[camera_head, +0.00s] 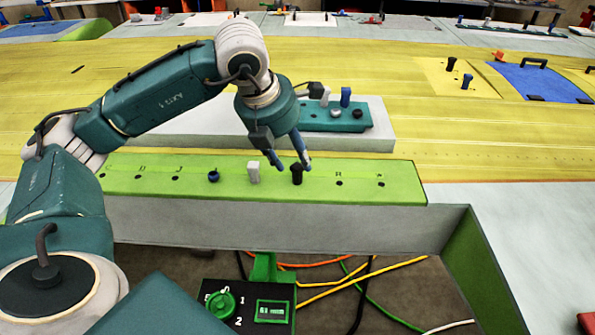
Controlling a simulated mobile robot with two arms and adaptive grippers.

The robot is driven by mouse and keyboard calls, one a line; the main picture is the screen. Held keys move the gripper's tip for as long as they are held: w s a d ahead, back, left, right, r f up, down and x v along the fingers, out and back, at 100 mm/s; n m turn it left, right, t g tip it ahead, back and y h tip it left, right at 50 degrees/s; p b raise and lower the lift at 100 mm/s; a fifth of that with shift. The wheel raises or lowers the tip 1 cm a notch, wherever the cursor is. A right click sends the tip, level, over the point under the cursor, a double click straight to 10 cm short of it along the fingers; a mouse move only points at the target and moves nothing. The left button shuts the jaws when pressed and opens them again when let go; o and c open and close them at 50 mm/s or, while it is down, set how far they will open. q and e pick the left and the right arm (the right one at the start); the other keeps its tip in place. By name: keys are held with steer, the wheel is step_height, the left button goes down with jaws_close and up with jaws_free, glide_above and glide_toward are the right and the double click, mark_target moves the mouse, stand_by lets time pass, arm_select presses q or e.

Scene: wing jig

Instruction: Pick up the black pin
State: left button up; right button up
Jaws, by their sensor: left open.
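The black pin (297,175) stands upright in the light green pin rail (400,190), right of the white pin. My left gripper (294,168) reaches down from above, with its blue fingers apart close around or just behind the top of the black pin. I cannot tell whether the fingers touch it. The gripper is open. A white pin (254,172) stands in the rail to the left of the black one, and a short dark blue pin (213,176) stands further left. My right gripper is not in view.
A teal block (355,125) holding white and blue pins sits on a grey ledge (380,146) behind the rail. The yellow wing surface (440,150) spreads beyond. Empty holes lie at the rail's right end. Cables and a green knob panel (220,304) are below the front edge.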

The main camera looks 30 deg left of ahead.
mark_target(297, 166)
arm_select(q)
steer(key=shift+w+a+f+p, duration=0.1)
steer(key=shift+w+f+p, duration=0.2)
steer(key=shift+f+p, duration=0.2)
steer(key=p+x, duration=0.1)
steer(key=x, duration=0.2)
steer(key=shift+w+a+f+p, duration=0.15)
steer(key=shift+a+f+p, duration=0.1)
steer(key=shift+p, duration=0.1)
steer(key=shift+w+f, duration=0.2)
steer(key=shift+f, duration=0.25)
jaws_close()
